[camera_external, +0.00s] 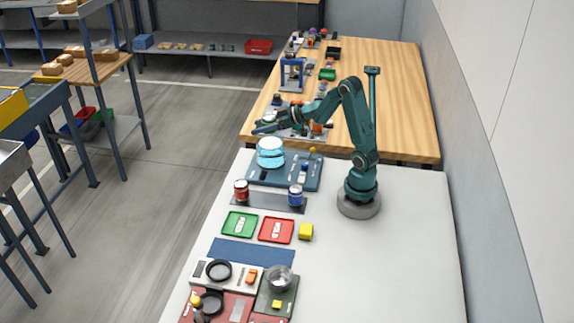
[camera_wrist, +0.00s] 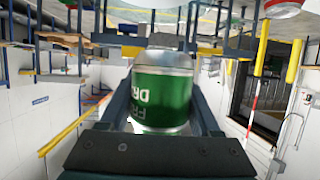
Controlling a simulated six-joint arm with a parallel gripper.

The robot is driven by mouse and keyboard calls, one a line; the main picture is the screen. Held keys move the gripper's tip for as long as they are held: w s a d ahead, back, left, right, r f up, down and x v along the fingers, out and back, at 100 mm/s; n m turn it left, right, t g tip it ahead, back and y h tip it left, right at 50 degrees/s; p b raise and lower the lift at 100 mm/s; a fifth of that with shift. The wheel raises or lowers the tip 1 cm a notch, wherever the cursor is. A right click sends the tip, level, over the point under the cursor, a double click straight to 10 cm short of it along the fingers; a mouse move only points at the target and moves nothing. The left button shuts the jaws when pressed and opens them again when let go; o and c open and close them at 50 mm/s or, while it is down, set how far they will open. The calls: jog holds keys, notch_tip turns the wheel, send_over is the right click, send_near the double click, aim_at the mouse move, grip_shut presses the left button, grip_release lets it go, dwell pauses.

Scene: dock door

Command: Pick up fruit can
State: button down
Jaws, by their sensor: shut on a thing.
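My gripper (camera_wrist: 166,112) is shut on a green can (camera_wrist: 162,92) with pale ends. The can sits between the two fingers in the wrist view, and its white lettering is only partly readable, so I cannot tell if it says fruit. In the external view my gripper (camera_external: 262,128) reaches left, raised near the front left corner of the wooden table; the can is too small there to make out clearly. A red can (camera_external: 241,190) and a blue can (camera_external: 296,195) stand apart on a grey strip on the white table.
A light-blue round stack (camera_external: 270,150) stands on a dark blue board just in front of my gripper. Green (camera_external: 240,224) and red (camera_external: 277,230) trays and a yellow block (camera_external: 306,232) lie nearer. The wooden table (camera_external: 385,90) holds several small items along its left side. The white table's right side is clear.

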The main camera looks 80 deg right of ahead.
jog(key=shift+s+a+r, duration=0.65)
jog(key=shift+a+r, duration=1.15)
jog(key=shift+a, duration=1.55)
jog(key=shift+s+a+r, duration=0.65)
jog(key=shift+a+r, duration=1.1)
jog(key=shift+a, duration=1.6)
jog(key=shift+m+h, duration=0.5)
jog(key=shift+h, duration=0.1)
jog(key=s+f, duration=0.4)
jog(key=shift+d, duration=0.15)
jog(key=w+d+r+y, duration=0.1)
jog(key=w+d+r, duration=0.1)
jog(key=w, duration=0.3)
jog(key=shift+d+r+n, duration=0.35)
jog(key=shift+d+n, duration=0.05)
jog(key=shift+d, duration=0.35)
